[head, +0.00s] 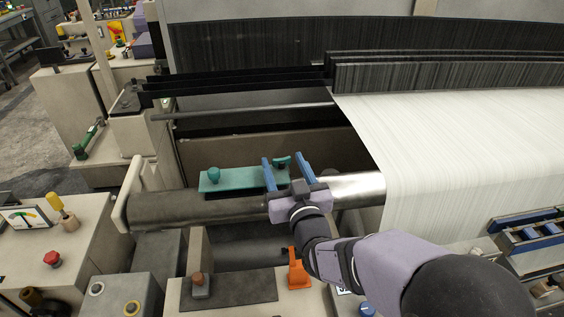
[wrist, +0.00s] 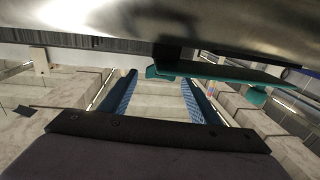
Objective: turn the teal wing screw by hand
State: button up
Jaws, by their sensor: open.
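The teal wing screw (head: 282,162) stands at the right end of a teal plate (head: 240,181) in the head view, behind the metal roller. My gripper (head: 283,158) is open, its two blue fingers apart, one to the left and one to the right of the screw in that picture. I cannot tell whether the fingers touch it or how deep they reach. In the wrist view a teal part, seemingly the wing screw (wrist: 157,73), shows beyond the fingertips (wrist: 158,76), with the plate (wrist: 225,71) to its right. Nothing is held.
A rounded teal knob (head: 213,174) stands on the plate's left end. The metal roller (head: 355,187) runs close to my gripper, with white cloth (head: 450,140) to the right. An orange part (head: 298,270) stands near my arm. A dark recess lies behind the plate.

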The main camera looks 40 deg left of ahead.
jog(key=shift+b+v, duration=0.65)
jog(key=shift+v, duration=1.65)
